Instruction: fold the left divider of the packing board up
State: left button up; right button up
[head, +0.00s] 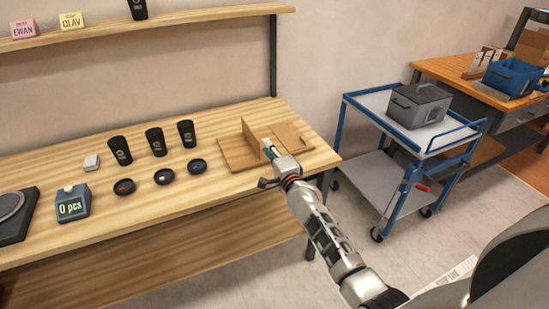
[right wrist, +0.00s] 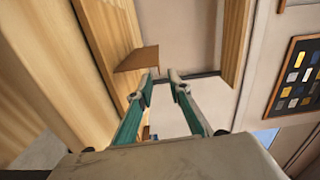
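The packing board (head: 237,153), brown and flat, lies near the right end of the wooden bench. A thin panel (head: 250,138) stands upright near its middle, and another brown part lies to the right (head: 291,137). Which panel is the left divider is not clear. My right gripper (head: 269,149) is over the board's front middle, close to the upright panel, and hides part of the board. In the right wrist view, its two green-sided fingers (right wrist: 163,75) are apart with nothing between them. A brown panel (right wrist: 138,60) is just beyond the left fingertip; contact cannot be told. My left gripper is not in view.
Several black cups (head: 155,142) and round lids (head: 164,176) stand left of the board. A counting scale display (head: 73,203) is farther left. A wall shelf (head: 160,22) runs above the bench. A blue cart (head: 385,108) stands to the right.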

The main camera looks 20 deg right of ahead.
jog(key=shift+s+d, duration=0.1)
jog(key=shift+s, duration=2.6)
jog(key=s+a+f+n+g, duration=0.2)
jog(key=s+f+n, duration=0.5)
jog(key=s, duration=0.4)
jog(key=s+a+f+n+g+y, duration=0.1)
jog(key=s+a+f+n+g, duration=0.1)
jog(key=s+f+n, duration=0.5)
jog(key=s+a+f+n+g+y, duration=0.1)
jog(key=s+a+f+n+g, duration=0.2)
jog(key=s, duration=1.4)
notch_tip(320, 180, down, 4)
jog(key=n, duration=0.4)
jog(key=shift+s+a, duration=0.2)
jog(key=shift+s, duration=0.05)
